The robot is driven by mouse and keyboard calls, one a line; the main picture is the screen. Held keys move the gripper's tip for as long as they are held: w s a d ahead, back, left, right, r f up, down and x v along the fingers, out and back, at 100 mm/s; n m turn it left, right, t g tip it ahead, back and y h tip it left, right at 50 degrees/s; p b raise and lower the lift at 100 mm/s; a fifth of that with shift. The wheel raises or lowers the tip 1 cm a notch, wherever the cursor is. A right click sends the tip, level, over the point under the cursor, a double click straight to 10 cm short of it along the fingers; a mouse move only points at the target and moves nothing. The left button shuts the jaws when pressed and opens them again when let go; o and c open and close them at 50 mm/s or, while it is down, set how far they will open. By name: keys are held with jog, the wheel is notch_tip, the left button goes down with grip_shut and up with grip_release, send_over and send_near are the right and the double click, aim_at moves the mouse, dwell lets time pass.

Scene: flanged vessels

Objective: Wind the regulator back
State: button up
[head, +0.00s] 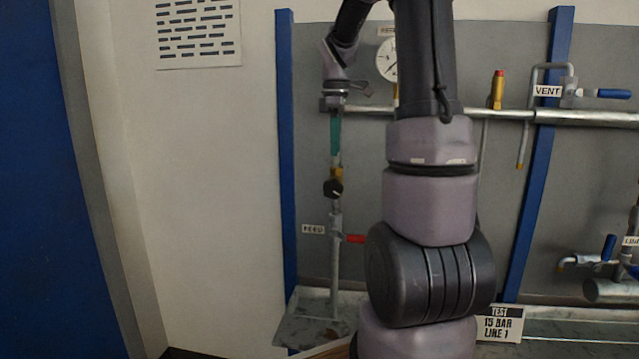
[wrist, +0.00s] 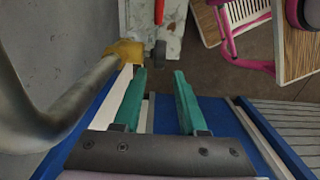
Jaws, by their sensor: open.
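The regulator is a brass body (head: 337,173) with a black knob (head: 333,188) on the vertical pipe at the left of the panel. The brass body also shows in the wrist view (wrist: 124,53), with a dark part, probably the knob (wrist: 160,52), just beyond the fingertips. My gripper (head: 336,154) points down just above the regulator, its teal fingers overlapping in the head view. In the wrist view my gripper (wrist: 161,76) is open, with nothing visible between the fingers. Whether a finger touches the brass body, I cannot tell.
A red lever (head: 356,239) sits below the regulator by the FEED label (head: 313,229). A horizontal pipe (head: 590,118) crosses the panel. A gauge (head: 387,62) is partly hidden by my arm. A blue-handled vent valve (head: 607,94) stands right.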

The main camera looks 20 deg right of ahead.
aim_at(334, 180)
notch_tip(334, 180, down, 11)
jog(key=shift+r, duration=0.2)
dwell(0.3)
grip_shut()
